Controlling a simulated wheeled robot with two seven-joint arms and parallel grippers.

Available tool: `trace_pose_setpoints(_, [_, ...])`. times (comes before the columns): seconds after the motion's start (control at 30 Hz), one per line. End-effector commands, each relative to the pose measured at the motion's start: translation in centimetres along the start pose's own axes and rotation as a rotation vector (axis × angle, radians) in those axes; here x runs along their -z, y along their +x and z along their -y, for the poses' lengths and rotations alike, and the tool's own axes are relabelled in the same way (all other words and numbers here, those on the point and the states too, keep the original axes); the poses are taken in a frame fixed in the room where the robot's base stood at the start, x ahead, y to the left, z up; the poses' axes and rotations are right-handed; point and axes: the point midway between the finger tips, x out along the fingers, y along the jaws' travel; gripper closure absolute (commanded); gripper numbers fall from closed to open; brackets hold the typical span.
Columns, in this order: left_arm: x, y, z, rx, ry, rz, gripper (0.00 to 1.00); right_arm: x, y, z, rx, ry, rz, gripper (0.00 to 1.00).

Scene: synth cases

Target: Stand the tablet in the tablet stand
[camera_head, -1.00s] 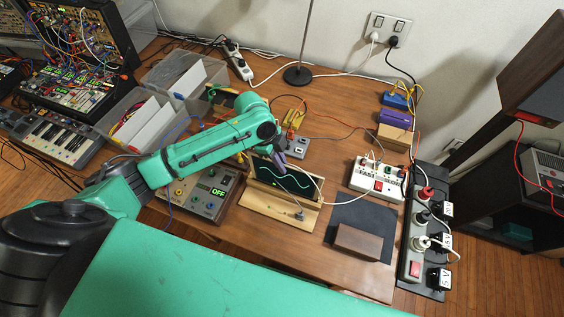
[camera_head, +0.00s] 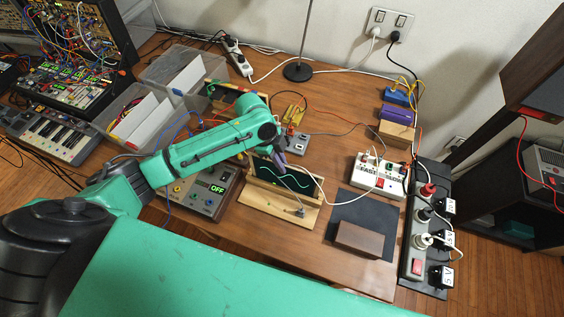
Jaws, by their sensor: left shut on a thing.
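The tablet (camera_head: 298,184) is a dark panel with a pale green wave on its screen. It is upright or leaning slightly at the light wooden tablet stand (camera_head: 270,207), behind the stand's front ledge. I cannot tell whether its lower edge rests fully in the stand. My left gripper (camera_head: 281,160) is shut on the tablet's upper edge, and the arm's wrist hides part of the tablet and what is behind it. My right gripper is not in view.
A grey control box (camera_head: 207,190) reading OFF stands close left of the stand. To the right are a dark mat (camera_head: 348,211) with a brown block (camera_head: 358,240), a white box (camera_head: 378,178) and a power strip (camera_head: 418,243). Cables cross the table near the tablet.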

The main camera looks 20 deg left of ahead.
Motion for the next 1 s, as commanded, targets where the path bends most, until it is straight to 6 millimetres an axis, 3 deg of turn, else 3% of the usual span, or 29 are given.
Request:
trace_pose_setpoints(0.67, [-0.5, 1.6, 0.1, 0.002, 0.000, -0.002, 1.00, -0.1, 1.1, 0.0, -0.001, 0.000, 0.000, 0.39])
trace_pose_setpoints(0.7, [-0.5, 1.5, 0.1, 0.002, 0.001, -0.001, 0.83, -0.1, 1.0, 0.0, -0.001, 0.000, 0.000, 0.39])
trace_pose_setpoints(0.77, [-0.5, 1.5, 0.1, 0.002, 0.001, -0.001, 0.60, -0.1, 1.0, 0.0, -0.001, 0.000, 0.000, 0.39])
trace_pose_setpoints(0.8, [-0.5, 1.5, 0.0, 0.002, 0.001, -0.001, 0.55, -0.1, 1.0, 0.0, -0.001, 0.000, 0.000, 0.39])
trace_pose_setpoints(1.0, [-0.5, 1.5, 0.0, 0.001, 0.000, -0.001, 0.55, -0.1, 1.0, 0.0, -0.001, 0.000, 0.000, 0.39])
